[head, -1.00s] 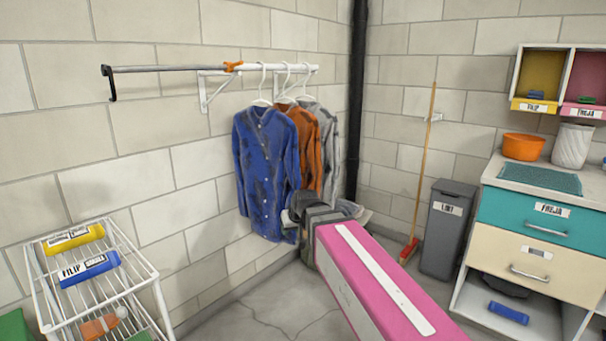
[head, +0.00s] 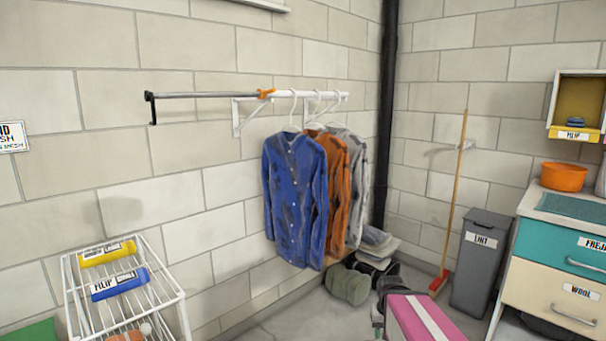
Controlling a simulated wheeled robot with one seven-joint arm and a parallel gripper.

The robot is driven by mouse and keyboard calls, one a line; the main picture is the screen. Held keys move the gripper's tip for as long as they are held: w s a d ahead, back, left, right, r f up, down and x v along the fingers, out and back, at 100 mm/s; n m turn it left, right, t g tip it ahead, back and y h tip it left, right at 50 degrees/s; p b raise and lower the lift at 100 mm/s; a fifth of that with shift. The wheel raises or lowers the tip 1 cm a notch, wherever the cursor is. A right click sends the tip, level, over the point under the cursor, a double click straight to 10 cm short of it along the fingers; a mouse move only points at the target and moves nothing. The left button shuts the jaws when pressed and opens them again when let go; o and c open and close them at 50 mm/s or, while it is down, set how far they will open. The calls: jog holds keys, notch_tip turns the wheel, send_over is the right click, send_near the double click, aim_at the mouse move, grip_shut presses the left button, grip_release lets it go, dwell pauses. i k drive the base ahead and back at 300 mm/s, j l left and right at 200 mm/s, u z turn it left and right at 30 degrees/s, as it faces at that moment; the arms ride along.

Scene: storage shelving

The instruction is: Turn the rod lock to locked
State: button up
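The rod lock (head: 266,93) is a small orange lever on the wall-mounted clothes rail in the head view. It sits where the thin grey rod (head: 205,95) meets the thicker white tube (head: 310,97). The grey rod sticks out to the left and ends in a black hook (head: 151,108). The lever's exact setting is too small to tell. My gripper (head: 384,297) is low at the bottom right, in front of the pink arm link, well below and apart from the lock. Its fingers are not clear.
Blue (head: 295,195), orange (head: 333,185) and grey (head: 357,190) shirts hang right of the lock. A white wire rack (head: 180,300) stands lower left. Folded cloths and olive rolled items lie below the shirts. A broom (head: 455,190), grey bin (head: 480,262) and drawer cabinet (head: 550,292) stand right.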

aim_at(263, 93)
jog(key=u, duration=1.35)
jog(key=i+l, duration=0.2)
jog(key=i, duration=0.3)
jog(key=i+l+z, duration=0.15)
jog(key=i, duration=0.35)
jog(key=i+l, duration=0.2)
jog(key=i, duration=0.3)
jog(key=k+z, duration=0.05)
